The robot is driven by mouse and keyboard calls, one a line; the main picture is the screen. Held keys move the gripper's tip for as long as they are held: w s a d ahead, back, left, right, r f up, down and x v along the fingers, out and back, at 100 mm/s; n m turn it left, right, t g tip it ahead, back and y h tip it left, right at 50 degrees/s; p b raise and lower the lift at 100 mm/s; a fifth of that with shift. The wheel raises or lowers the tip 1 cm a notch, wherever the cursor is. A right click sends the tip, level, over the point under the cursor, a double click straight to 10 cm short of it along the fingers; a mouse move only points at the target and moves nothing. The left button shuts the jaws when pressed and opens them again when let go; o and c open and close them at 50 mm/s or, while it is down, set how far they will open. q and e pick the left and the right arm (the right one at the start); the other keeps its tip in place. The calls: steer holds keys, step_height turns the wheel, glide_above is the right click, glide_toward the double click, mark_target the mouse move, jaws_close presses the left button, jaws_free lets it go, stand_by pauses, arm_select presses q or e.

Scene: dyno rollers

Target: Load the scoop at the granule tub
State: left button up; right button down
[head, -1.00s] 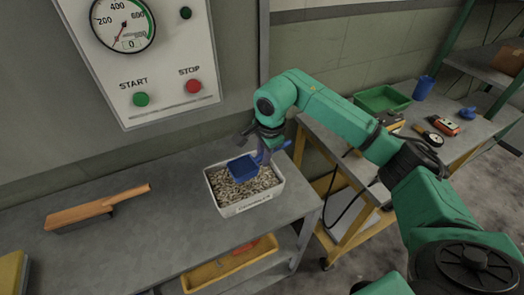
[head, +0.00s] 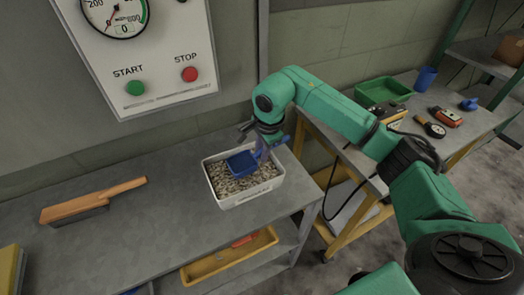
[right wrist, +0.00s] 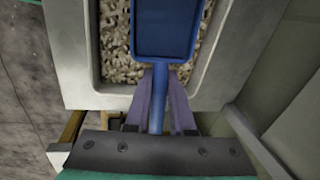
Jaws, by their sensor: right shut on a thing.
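The blue scoop (head: 241,165) is over the white granule tub (head: 251,201), its pan at the level of the pale granules (head: 222,184) or just above them; I cannot tell if it touches. My right gripper (head: 262,150) is at the tub's back right side and is shut on the scoop's handle. In the right wrist view the scoop's pan (right wrist: 166,28) lies ahead of the gripper (right wrist: 158,95), inside the tub's walls (right wrist: 72,50). The pan's inside looks empty. My left gripper is not in view.
A brush (head: 95,203) with a wooden handle lies on the grey bench (head: 150,240) left of the tub. A yellow tray (head: 215,265) is on the shelf below. A panel (head: 150,60) with start and stop buttons is behind. A green bin (head: 383,92) stands on the right cart.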

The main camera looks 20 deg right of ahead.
steer(key=shift+s+f+b, duration=0.1)
steer(key=shift+f+b, duration=0.35)
steer(key=shift+f, duration=0.1)
stand_by(1.2)
steer(key=shift+r, duration=0.1)
step_height(320, 180, up, 7)
steer(key=p, duration=0.4)
steer(key=shift+p, duration=0.4)
stand_by(0.4)
